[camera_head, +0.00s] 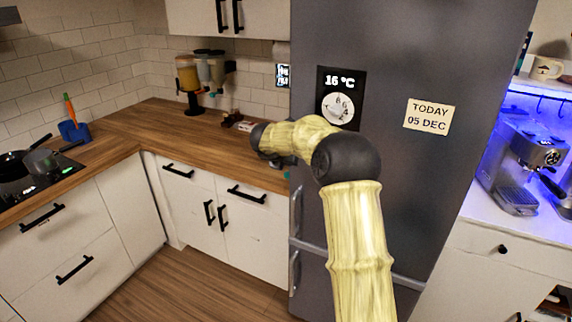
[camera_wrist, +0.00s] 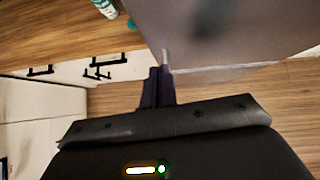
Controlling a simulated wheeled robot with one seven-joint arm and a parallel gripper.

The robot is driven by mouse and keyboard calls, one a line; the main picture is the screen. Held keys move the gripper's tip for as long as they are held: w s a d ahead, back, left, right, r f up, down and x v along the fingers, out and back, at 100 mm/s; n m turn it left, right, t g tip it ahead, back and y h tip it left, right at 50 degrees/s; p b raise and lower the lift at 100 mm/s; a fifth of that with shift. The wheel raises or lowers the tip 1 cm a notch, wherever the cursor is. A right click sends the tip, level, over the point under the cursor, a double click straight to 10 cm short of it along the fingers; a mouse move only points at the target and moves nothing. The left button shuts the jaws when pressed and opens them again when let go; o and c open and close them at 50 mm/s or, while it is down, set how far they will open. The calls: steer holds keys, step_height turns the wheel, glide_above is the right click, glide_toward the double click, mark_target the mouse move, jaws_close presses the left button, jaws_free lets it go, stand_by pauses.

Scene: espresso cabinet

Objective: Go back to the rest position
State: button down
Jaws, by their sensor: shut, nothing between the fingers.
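My gripper (camera_wrist: 158,72) shows in the wrist view as a dark pair of fingers, closed together with nothing held between them. The grey fridge (camera_wrist: 230,35) fills the upper right of that view, close by the fingertips. Whether the fingers touch it cannot be told. In the head view my arm reaches up in front of the fridge (camera_head: 405,60) and bends left at its dark joint. The far end of the arm is over the right end of the wooden counter, beside the fridge's left edge. The fingers are hidden there.
The wooden counter (camera_head: 190,133) holds dispensers (camera_head: 188,80) and a blue holder (camera_head: 74,131). White cabinets (camera_head: 240,235) stand below. An espresso machine (camera_head: 520,160) is at the right. A white and green container (camera_wrist: 105,8) shows in the wrist view. The wooden floor (camera_head: 190,285) is clear.

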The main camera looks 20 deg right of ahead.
stand_by(0.3)
steer(key=s+a+r+n+t+y, duration=0.15)
steer(key=s+a+n, duration=0.35)
steer(key=n, duration=0.8)
steer(key=s+a+n+t+y, duration=0.25)
steer(key=s+a+n, duration=0.3)
steer(key=n, duration=0.65)
steer(key=s+f+n+g, duration=0.3)
steer(key=s+n, duration=0.3)
steer(key=s, duration=0.3)
steer(key=s+d+f+n+g+y, duration=0.1)
steer(key=s+f+n+g, duration=0.1)
steer(key=s+n, duration=0.4)
steer(key=s+d+f+n+g, duration=0.1)
steer(key=s+f+n+g, duration=0.2)
steer(key=s, duration=1.1)
step_height(320, 180, down, 2)
steer(key=n, duration=0.3)
steer(key=shift+d+g, duration=0.2)
steer(key=shift+g, duration=0.1)
